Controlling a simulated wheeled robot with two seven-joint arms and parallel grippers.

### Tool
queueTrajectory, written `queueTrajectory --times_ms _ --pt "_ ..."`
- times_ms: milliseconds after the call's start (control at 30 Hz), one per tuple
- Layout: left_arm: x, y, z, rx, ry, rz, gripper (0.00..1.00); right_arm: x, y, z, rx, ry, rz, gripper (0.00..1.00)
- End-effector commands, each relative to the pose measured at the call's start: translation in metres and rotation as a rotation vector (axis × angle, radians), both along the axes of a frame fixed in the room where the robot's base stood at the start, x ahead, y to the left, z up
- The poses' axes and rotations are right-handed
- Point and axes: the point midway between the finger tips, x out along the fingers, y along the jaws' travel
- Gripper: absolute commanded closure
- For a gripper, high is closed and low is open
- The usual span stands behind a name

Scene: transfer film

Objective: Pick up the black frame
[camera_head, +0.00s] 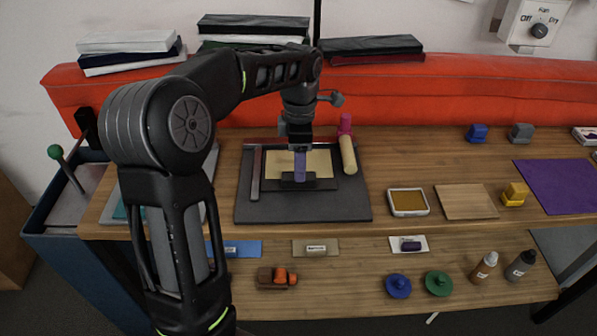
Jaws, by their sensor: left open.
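The black frame (325,184) lies on a dark grey mat (300,208) near the middle of the upper table. A pale yellow sheet (318,161) shows beside and behind its dark front part. My left gripper (300,176) comes down from above, over the front part of the frame. It is open. A purple-blue upright piece shows at the fingers; I cannot tell whether it is a finger or a handle. The gripper hides part of the frame, and contact is unclear. My right gripper is out of view.
A grey bar (256,172) lies left of the frame, and a cream roller (348,154) with a pink end lies right. An ink pad (408,202) and a wooden board (466,201) are farther right. A lower shelf (340,270) holds small items.

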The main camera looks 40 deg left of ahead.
Motion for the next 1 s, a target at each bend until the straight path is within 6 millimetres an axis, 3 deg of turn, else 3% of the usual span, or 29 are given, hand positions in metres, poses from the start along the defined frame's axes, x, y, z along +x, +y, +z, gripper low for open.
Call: queueTrajectory --times_ms 367,1000 --pt "-0.002 0.000 -0.047 -0.002 0.004 -0.001 0.45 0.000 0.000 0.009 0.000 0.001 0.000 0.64" --pt "-0.001 0.001 -0.049 -0.001 0.001 0.000 0.46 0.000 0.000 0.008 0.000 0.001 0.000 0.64"
